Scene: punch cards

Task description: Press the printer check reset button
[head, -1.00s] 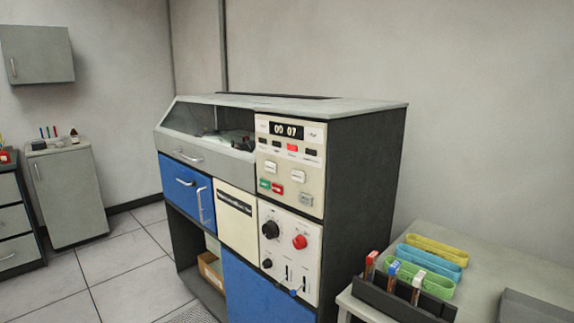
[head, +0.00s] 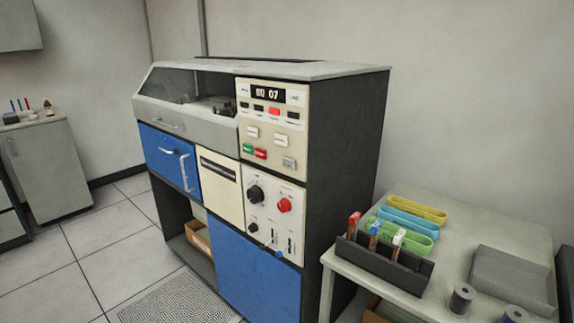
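The card machine (head: 345,150) stands in the middle of the head view, with a cream control panel (head: 265,165) on its upper right front. The panel has a display reading 00 07, a lit red indicator, several dark indicators, two white buttons (head: 253,132), a green button (head: 248,149), a red button (head: 261,153) and a grey button (head: 288,162). The button labels are too small to read, so I cannot tell which is the printer check reset. A lower panel has a black knob (head: 255,194) and a red knob (head: 284,205). Neither gripper is in view.
A side table (head: 455,230) stands at the right with a dark holder of markers (head: 380,262), coloured trays (head: 405,232), a grey box (head: 514,277) and spools (head: 461,298). A blue drawer (head: 168,158) has a handle. Open tiled floor (head: 110,245) lies at the left.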

